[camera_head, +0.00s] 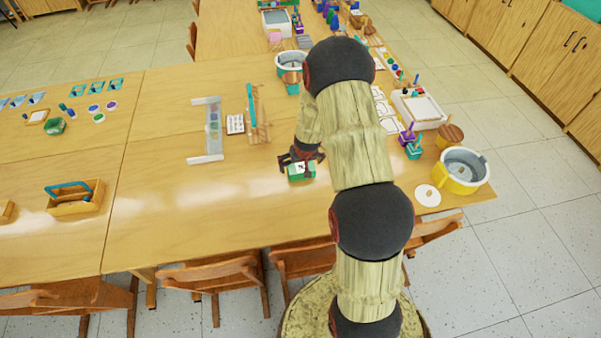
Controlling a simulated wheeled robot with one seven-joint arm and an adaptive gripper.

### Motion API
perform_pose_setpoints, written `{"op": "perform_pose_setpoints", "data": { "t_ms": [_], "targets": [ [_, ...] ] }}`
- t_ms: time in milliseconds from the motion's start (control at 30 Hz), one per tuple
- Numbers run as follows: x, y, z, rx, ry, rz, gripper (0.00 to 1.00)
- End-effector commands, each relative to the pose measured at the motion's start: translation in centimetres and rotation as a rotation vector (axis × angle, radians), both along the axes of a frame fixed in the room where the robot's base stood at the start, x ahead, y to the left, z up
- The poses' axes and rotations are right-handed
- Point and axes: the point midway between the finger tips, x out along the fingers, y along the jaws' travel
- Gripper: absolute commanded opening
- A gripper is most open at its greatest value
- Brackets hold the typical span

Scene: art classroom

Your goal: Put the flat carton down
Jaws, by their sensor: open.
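A small green carton with a white label (300,173) lies on the wooden table (235,210), near the middle of the view. My gripper (301,160) is right over the carton, with its fingers at the carton's top and back. The gripper is open. The fingers and wrist hide part of the carton, and I cannot tell whether they touch it.
A yellow pot (455,185) and a white lid (427,195) stand at the table's right end. A wooden rack (257,115) and a white card (235,124) lie behind the carton. Chairs (215,275) line the front edge. The table left of the carton is clear.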

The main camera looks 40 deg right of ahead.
Motion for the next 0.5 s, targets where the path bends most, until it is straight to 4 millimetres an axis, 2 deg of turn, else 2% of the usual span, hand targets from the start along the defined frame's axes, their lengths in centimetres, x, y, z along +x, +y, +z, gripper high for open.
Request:
{"op": "perform_pose_setpoints", "data": {
  "t_ms": [400, 500],
  "targets": [
    [1.0, -1.2, -4.6, 0.001, 0.001, -0.001, 1.0],
    [1.3, -1.3, -4.9, 0.0, -0.001, 0.0, 1.0]
  ]
}}
